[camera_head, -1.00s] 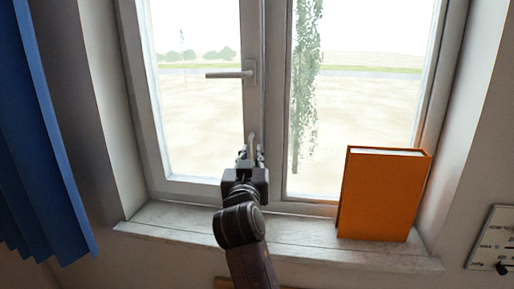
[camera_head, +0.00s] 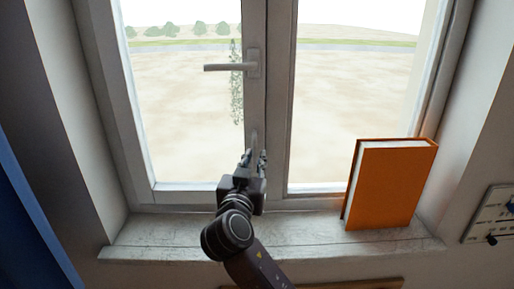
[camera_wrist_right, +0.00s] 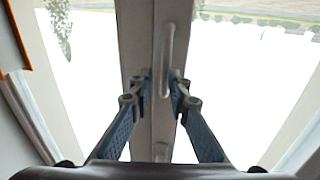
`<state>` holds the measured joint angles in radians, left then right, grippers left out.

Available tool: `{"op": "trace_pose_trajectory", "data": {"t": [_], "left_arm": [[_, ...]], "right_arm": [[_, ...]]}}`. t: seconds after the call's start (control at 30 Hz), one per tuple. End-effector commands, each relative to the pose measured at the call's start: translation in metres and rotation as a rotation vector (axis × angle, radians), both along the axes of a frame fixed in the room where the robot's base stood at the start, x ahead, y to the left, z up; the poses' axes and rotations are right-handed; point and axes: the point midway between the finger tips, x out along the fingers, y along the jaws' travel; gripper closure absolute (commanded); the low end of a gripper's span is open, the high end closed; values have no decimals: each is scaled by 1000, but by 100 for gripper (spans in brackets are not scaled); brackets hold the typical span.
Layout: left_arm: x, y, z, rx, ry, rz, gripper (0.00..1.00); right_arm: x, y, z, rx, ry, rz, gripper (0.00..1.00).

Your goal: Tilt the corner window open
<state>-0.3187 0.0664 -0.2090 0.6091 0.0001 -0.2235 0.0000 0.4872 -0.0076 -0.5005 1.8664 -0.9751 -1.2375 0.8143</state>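The window (camera_head: 283,100) fills the middle of the head view, with its sashes meeting at a pale upright frame. Its grey lever handle (camera_head: 228,67) points left, level, on a plate on that upright. A second pale upright bar (camera_head: 254,138) sits lower on the same upright, just above my fingertips. My right gripper (camera_head: 254,158) is in front of it, pointing up at the frame. In the right wrist view the right gripper (camera_wrist_right: 164,78) is open with an empty gap, and a pale bar handle (camera_wrist_right: 167,45) shows beyond the fingertips; contact cannot be told. My left gripper is not in view.
An orange book (camera_head: 388,185) stands on the right part of the sill (camera_head: 155,238), close to the window. A blue curtain (camera_head: 30,225) hangs at the lower left. A panel with a knob (camera_head: 490,214) is on the right wall. The left part of the sill is clear.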

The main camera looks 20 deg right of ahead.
Motion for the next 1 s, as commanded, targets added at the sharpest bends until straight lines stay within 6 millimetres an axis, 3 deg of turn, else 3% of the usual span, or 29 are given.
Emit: {"op": "trace_pose_trajectory", "data": {"t": [0.2,0.43,0.53,0.7,1.0], "left_arm": [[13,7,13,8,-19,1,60],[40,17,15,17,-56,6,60],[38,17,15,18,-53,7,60],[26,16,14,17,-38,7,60],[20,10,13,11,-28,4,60]], "right_arm": [[23,-12,1,-2,2,-1,83],[27,-14,-1,1,0,0,83],[27,-14,-1,1,0,0,83],[27,-14,0,1,0,0,100],[27,-14,-1,2,1,-1,100]]}}
